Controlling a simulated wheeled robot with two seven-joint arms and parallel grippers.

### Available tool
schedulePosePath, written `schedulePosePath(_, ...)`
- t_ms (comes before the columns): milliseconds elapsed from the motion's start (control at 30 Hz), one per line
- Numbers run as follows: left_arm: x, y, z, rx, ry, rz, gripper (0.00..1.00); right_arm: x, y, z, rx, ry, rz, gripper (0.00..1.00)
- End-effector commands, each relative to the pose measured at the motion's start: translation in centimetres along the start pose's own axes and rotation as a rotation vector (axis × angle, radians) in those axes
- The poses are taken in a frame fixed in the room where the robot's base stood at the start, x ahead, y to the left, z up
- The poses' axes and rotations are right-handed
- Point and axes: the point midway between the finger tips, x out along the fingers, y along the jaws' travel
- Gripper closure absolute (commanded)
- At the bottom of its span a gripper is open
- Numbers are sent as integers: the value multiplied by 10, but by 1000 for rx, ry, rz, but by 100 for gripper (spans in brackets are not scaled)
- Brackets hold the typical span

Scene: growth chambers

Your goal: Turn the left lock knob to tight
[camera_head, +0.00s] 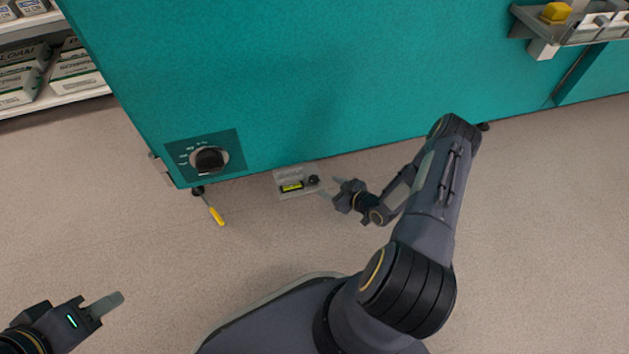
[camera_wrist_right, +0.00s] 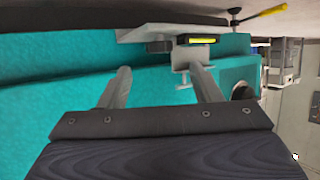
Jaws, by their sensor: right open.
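A black round knob (camera_head: 209,160) sits on a dark marked plate at the lower left of the teal chamber front. A smaller black knob (camera_head: 313,180) is on a grey unit (camera_head: 290,176) with a yellow-green display, low under the chamber edge. I cannot tell which is the left lock knob, and the markings are too small to read. My right gripper (camera_head: 331,187) is open and empty just right of the grey unit. In the right wrist view its fingers (camera_wrist_right: 163,76) are spread, with the display (camera_wrist_right: 202,40) beyond them. My left gripper (camera_head: 105,305) is far lower left; its jaw gap is hidden.
A yellow-handled lever (camera_head: 215,214) sticks out by the chamber's left foot. Shelves with boxes (camera_head: 75,72) stand at upper left. A grey ledge (camera_head: 577,32) with a yellow item is at upper right. The floor between my grippers is clear.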

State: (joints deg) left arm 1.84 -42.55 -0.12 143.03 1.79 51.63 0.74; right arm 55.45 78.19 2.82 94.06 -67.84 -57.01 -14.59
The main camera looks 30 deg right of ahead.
Motion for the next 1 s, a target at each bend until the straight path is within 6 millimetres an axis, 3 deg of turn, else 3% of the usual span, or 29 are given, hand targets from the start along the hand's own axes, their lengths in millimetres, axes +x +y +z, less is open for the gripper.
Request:
schedulePosePath(300,19,-9,10,0,0,0,63,52,0,2,-2,1,-2,42)
schedulePosePath(500,22,-10,11,0,0,0,63,64,0,0,0,0,-1,42)
schedulePosePath(733,21,-10,11,0,0,0,63,64,0,-1,0,-1,-1,42)
schedulePosePath(1000,21,-10,11,0,0,0,63,64,0,-1,0,-1,-1,76)
